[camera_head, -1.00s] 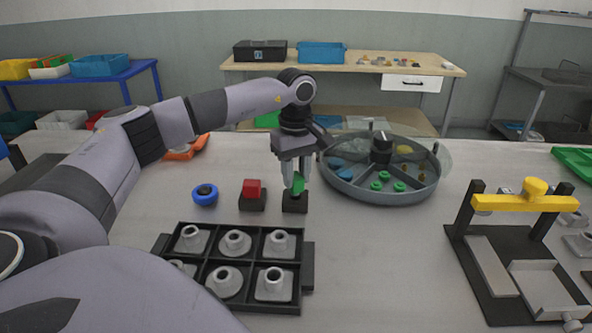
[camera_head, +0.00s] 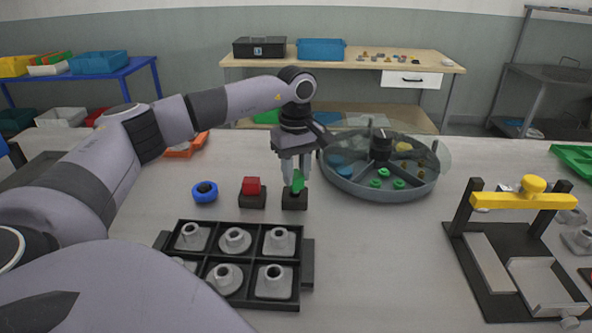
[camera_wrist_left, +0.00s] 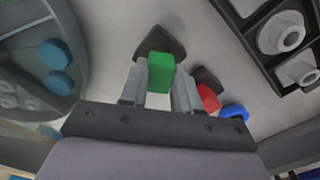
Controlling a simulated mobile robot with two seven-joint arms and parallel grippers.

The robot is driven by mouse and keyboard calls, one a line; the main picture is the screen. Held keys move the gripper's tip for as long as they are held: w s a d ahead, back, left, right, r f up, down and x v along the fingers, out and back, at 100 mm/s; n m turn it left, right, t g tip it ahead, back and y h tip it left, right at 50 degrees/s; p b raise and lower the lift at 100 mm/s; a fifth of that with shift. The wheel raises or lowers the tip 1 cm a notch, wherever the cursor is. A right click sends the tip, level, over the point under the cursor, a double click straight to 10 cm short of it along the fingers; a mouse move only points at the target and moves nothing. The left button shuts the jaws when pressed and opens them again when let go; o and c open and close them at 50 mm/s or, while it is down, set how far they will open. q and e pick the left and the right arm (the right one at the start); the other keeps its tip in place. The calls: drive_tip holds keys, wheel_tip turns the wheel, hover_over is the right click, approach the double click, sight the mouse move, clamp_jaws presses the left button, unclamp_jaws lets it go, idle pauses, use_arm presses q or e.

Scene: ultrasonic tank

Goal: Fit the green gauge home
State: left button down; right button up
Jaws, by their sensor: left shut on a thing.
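The green gauge (camera_head: 298,181) is between the fingers of my left gripper (camera_head: 295,184), which is shut on it. In the wrist view the gauge (camera_wrist_left: 160,72) shows as a green block between the fingertips. A small black base (camera_head: 294,202) stands directly under the gauge; it also shows behind the gauge in the wrist view (camera_wrist_left: 158,41). The fingers hide part of the gauge, and I cannot tell whether it is seated in the base or only touching it. My right gripper is not in view.
A red block (camera_head: 252,185) on a black base and a blue ring (camera_head: 204,191) stand to the left. A black tray (camera_head: 307,262) of grey parts lies in front. A round grey tank (camera_head: 380,193) is close on the right, and a yellow-barred fixture (camera_head: 525,202) farther right.

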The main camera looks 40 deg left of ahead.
use_arm(q)
drive_tip(key=shift+f+b, duration=0.4)
drive_tip(key=shift+f, duration=0.5)
idle(0.5)
drive_tip(key=shift+f+p, duration=0.15)
drive_tip(key=shift+p, duration=0.25)
idle(2.7)
drive_tip(key=c, duration=0.7)
unclamp_jaws()
drive_tip(key=shift+c, duration=0.2)
drive_tip(key=shift+r+b, duration=0.35)
drive_tip(key=shift+r, duration=3.25)
drive_tip(key=shift+s+f, duration=0.1)
